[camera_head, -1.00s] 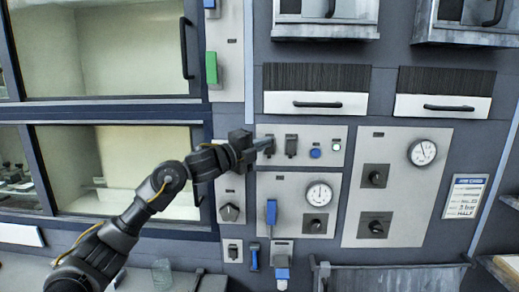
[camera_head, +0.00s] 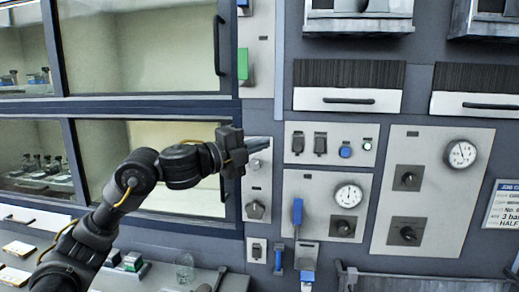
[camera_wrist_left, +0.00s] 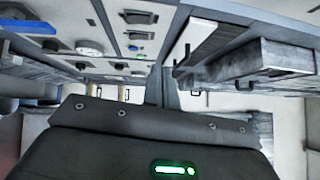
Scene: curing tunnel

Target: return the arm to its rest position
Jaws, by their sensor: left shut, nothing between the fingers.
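My left arm (camera_head: 132,172) comes in from the lower left and is bent at the elbow. Its gripper (camera_head: 262,143) points right, at the height of the switch row, and overlaps the left grey panel strip in the picture. The fingers are together with nothing between them, and they appear clear of the switches. In the left wrist view the closed fingers (camera_wrist_left: 165,88) stick out beyond the dark gripper body, with the panel front beyond them. My right gripper is not in view.
A switch panel (camera_head: 332,158) with black switches, a blue button and a green light is right of the gripper. Below it are a gauge (camera_head: 348,196) and a blue lever (camera_head: 297,213). Glass-fronted cabinets (camera_head: 150,50) fill the left. A glass beaker (camera_head: 184,268) stands on the counter below.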

